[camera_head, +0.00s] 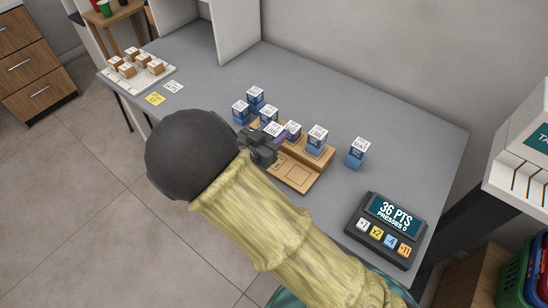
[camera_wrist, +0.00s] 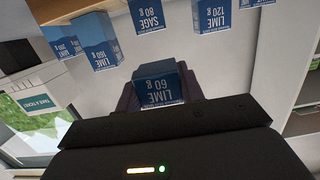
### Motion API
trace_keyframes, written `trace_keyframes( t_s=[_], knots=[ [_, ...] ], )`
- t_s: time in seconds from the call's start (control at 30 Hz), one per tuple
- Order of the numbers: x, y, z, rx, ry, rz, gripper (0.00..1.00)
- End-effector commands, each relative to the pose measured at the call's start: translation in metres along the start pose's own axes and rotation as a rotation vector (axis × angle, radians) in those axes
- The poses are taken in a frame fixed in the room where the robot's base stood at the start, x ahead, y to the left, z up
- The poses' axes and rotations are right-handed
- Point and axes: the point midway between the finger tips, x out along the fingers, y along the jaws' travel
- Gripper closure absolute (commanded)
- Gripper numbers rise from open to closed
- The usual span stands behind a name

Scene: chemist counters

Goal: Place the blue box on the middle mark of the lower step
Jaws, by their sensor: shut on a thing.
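My gripper (camera_head: 268,140) is shut on a blue box (camera_head: 273,129) with a white top, which reads "LIME 60 g" in the wrist view (camera_wrist: 160,88). The held box is over or beside the left part of the wooden two-step stand (camera_head: 312,184); its exact height above the stand cannot be told. The lower step shows outlined marks at its front right. My gripper and arm hide its left part, so I cannot tell whether the middle mark is in sight. A blue box (camera_head: 317,139) stands on the upper step at the right.
Other blue boxes stand to the left (camera_head: 240,111), at the back (camera_head: 256,96) and to the right (camera_head: 358,152) of the stand. A points display with buttons (camera_head: 385,228) sits at the front right. A white tray (camera_head: 152,78) with several brown-and-white boxes is at the far left.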

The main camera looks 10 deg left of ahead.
Motion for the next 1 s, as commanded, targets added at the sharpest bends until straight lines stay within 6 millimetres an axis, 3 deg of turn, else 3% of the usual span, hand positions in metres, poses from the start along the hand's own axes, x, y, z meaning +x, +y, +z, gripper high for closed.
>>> trace_keyframes(
  t_s=[0.17,0.47,0.83,1.0],
  knots=[
    [0.003,0.001,0.009,-0.003,0.0,0.004,0.85],
    [0.007,-0.001,0.054,-0.003,0.001,-0.004,0.85],
    [0.007,-0.001,0.059,-0.001,0.0,-0.004,0.85],
    [0.01,-0.001,0.077,-0.005,0.001,-0.004,0.85]
  ],
)
